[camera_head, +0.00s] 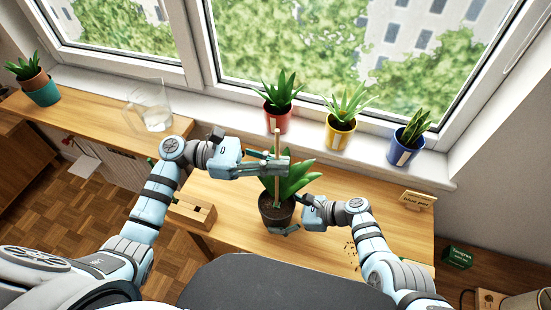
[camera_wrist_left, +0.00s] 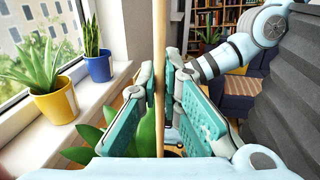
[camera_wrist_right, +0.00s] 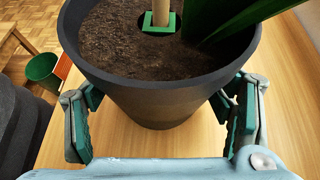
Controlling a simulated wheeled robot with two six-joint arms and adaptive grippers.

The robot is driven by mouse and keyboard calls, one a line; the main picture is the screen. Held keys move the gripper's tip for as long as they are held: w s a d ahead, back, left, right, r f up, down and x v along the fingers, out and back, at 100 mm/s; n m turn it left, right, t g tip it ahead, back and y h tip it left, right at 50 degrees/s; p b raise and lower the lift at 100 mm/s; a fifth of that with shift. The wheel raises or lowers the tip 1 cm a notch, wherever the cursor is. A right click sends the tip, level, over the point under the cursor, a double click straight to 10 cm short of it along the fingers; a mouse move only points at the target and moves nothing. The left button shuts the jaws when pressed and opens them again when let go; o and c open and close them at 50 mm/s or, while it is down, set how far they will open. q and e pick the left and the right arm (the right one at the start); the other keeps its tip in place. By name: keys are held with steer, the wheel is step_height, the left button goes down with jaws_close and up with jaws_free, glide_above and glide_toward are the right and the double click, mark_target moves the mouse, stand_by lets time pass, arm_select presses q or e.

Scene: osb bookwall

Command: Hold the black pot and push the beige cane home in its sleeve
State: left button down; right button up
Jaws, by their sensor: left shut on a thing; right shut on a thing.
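The black pot (camera_head: 272,217) stands on the wooden table, holding dark soil (camera_wrist_right: 125,45) and a broad-leaved green plant (camera_head: 296,176). The beige cane (camera_head: 277,142) stands about upright over the pot. In the right wrist view the cane (camera_wrist_right: 161,10) runs into a square green sleeve (camera_wrist_right: 160,25) in the soil; how deep it sits is hidden. My left gripper (camera_head: 272,166) is shut on the cane above the pot; the left wrist view shows the cane (camera_wrist_left: 159,50) between its fingers. My right gripper (camera_head: 288,222) is shut on the pot, one finger on each side (camera_wrist_right: 160,115).
Red (camera_head: 277,119), yellow (camera_head: 339,134) and blue (camera_head: 405,152) potted plants stand on the windowsill behind. A glass jug (camera_head: 154,115) stands at the back left. A slotted wooden block (camera_head: 192,211) lies left of the pot, a small sign (camera_head: 417,200) at right.

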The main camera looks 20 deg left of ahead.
mark_target(277, 130)
arm_select(q)
steer(key=shift+f, duration=0.2)
steer(key=c, duration=1.7)
jaws_free()
step_height(277, 130, up, 10)
steer(key=shift+f, duration=0.1)
arm_select(e)
steer(key=o, duration=0.9)
steer(key=shift+o, duration=0.2)
